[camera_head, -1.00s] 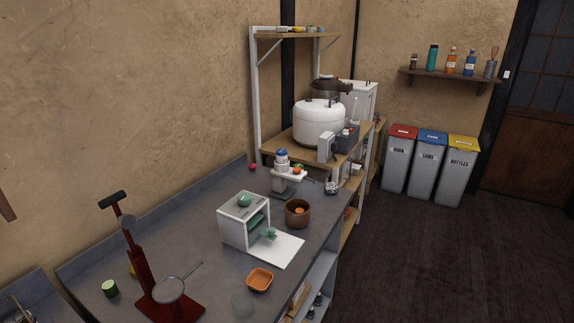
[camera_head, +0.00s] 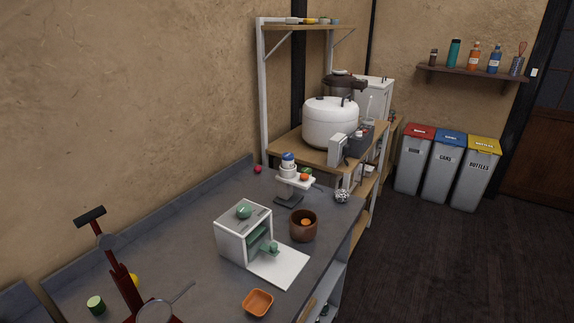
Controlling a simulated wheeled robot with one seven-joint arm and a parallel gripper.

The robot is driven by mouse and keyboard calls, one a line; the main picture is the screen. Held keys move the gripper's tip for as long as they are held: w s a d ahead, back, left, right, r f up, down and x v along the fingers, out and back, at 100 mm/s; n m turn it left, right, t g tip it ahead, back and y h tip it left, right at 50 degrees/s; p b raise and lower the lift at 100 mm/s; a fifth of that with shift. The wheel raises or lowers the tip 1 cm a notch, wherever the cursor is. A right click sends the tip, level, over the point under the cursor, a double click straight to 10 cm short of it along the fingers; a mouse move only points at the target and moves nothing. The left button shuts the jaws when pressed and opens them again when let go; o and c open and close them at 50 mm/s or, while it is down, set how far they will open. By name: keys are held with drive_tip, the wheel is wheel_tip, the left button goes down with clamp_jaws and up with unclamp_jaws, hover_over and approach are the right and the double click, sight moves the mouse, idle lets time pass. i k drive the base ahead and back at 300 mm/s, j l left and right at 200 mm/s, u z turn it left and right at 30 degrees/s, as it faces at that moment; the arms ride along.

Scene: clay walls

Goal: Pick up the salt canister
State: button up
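A small white canister with a blue top (camera_head: 288,163) stands on a white kitchen scale-like stand (camera_head: 291,199) on the grey counter. It may be the salt canister, but no label is readable at this size. An orange-red round item (camera_head: 304,177) lies beside it on the stand. A green-topped cylinder (camera_head: 95,305) stands at the near left of the counter; what it holds cannot be told. My gripper is not in view.
The grey counter (camera_head: 185,215) also holds a white box-shaped appliance (camera_head: 235,243), a brown bowl (camera_head: 303,226), an orange dish (camera_head: 258,302) and a dark red stand (camera_head: 122,283). Shelving with a white cooker (camera_head: 330,122) stands beyond. Bins (camera_head: 443,182) line the far wall; the floor (camera_head: 450,265) is clear.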

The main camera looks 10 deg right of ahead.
sight(288, 158)
drive_tip(key=i+l+z, duration=0.1)
drive_tip(key=i+l, duration=0.15)
drive_tip(key=i, duration=0.15)
drive_tip(key=i+l+z, duration=0.1)
drive_tip(key=i+l, duration=0.15)
drive_tip(key=i, duration=0.1)
